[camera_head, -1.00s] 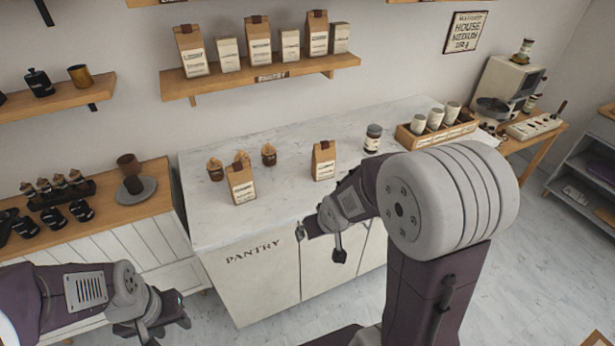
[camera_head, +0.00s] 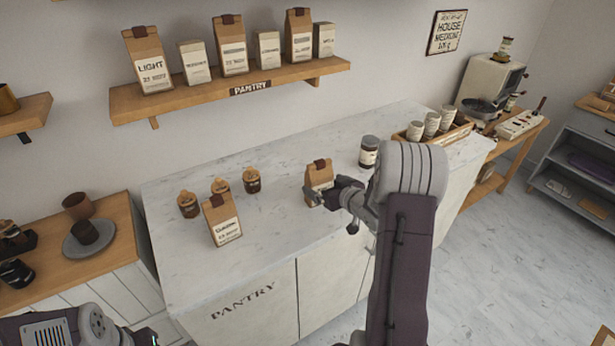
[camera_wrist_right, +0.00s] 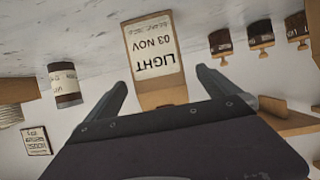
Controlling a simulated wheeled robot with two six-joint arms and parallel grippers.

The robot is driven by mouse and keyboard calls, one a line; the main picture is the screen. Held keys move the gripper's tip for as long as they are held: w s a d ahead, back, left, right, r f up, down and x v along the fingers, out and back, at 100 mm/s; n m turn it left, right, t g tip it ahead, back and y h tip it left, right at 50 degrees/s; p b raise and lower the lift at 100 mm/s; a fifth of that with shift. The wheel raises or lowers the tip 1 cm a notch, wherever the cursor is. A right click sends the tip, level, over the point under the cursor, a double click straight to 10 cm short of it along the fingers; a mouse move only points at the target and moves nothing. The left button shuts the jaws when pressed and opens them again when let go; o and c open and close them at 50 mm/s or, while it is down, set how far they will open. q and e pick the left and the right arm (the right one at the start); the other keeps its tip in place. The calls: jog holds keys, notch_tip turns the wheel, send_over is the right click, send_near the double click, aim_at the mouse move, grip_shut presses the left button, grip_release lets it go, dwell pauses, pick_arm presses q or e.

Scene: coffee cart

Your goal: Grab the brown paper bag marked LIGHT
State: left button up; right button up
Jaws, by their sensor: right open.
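A brown paper bag marked LIGHT, 03 NOV (camera_wrist_right: 153,48) shows upside down in the right wrist view, between and beyond my open fingers (camera_wrist_right: 162,82). In the head view this bag (camera_head: 319,174) stands on the white marble counter (camera_head: 285,225), its lower front partly hidden by my right gripper (camera_head: 331,208). I cannot tell whether a finger touches it. Another brown bag marked LIGHT (camera_head: 148,60) stands at the left end of the wall shelf. My left gripper (camera_head: 145,337) is only partly in view at the bottom left edge, and its jaws cannot be made out.
Another brown bag (camera_head: 221,220) stands left on the counter, before several small brown-topped jars (camera_head: 220,186). A dark-lidded jar (camera_head: 369,152) stands right of the bag, near a wooden crate of cups (camera_head: 440,137). The pantry shelf (camera_head: 220,87) holds more bags and boxes.

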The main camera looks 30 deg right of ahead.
aim_at(322, 181)
jog(key=shift+r, duration=0.2)
jog(key=shift+s+a+r, duration=0.1)
jog(key=shift+s+r, duration=0.2)
jog(key=shift+s, duration=0.15)
jog(key=x, duration=0.4)
jog(key=shift+w+f, duration=0.1)
jog(key=shift+w+p, duration=0.35)
jog(key=shift+p, duration=0.1)
jog(key=x, duration=0.3)
jog(key=shift+w+d+p, duration=0.25)
jog(key=shift+w+p, duration=0.05)
jog(key=shift+w, duration=0.05)
jog(key=shift+w+f, duration=0.15)
jog(key=shift+w, duration=0.15)
jog(key=shift+s, duration=0.2)
jog(key=c, duration=0.7)
pick_arm(q)
jog(key=shift+s+a+r, duration=0.1)
jog(key=shift+s+r, duration=0.5)
jog(key=shift+r, duration=0.35)
pick_arm(e)
jog(key=c, duration=1)
